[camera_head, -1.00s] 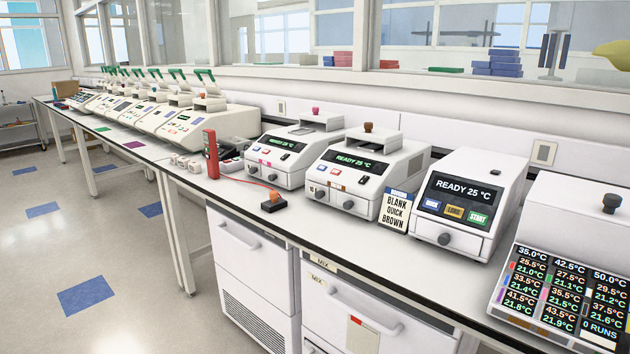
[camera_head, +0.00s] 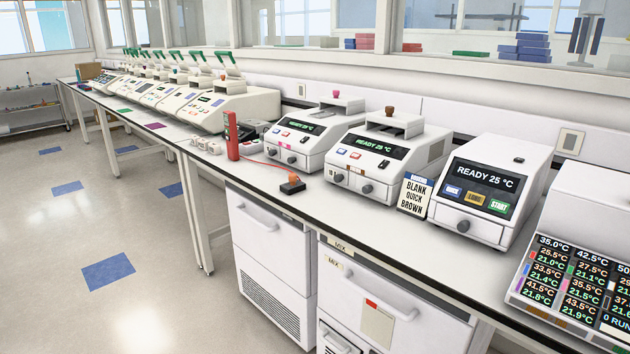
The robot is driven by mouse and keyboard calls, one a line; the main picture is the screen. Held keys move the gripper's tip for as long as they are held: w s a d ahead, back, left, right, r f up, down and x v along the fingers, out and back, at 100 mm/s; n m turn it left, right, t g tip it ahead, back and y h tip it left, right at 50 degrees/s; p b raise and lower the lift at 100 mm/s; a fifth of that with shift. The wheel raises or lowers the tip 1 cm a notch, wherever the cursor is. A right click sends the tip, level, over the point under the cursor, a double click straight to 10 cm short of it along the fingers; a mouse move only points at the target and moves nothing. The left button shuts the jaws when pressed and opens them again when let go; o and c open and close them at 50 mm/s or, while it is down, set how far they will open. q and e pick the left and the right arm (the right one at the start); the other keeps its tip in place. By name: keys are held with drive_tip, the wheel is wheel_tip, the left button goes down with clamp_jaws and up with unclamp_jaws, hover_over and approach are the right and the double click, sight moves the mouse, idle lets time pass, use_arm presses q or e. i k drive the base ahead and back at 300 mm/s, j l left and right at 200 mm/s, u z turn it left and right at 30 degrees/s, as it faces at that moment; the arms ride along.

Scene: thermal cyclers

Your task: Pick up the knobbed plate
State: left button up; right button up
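No plate lies loose in clear view, and I cannot tell which part the task names. Two knobs stand over the tops of white cyclers: a pink knob (camera_head: 336,94) on the farther cycler (camera_head: 308,143) and a brown knob (camera_head: 389,112) on the nearer cycler (camera_head: 378,160). Each of these tops has a raised flat white piece below the knob. A small black block with an orange top (camera_head: 292,185) lies on the bench in front of them, by a red cable. Neither of my grippers is in view.
The long white bench (camera_head: 345,205) runs from lower right to far left. The floor at left is clear.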

sight(294, 186)
drive_tip(key=i+j+u, duration=0.1)
drive_tip(key=i+j, duration=0.15)
drive_tip(key=i, duration=0.3)
drive_tip(key=i+j, duration=0.15)
drive_tip(key=i, duration=0.4)
drive_tip(key=i+j+u, duration=0.15)
drive_tip(key=i, duration=0.35)
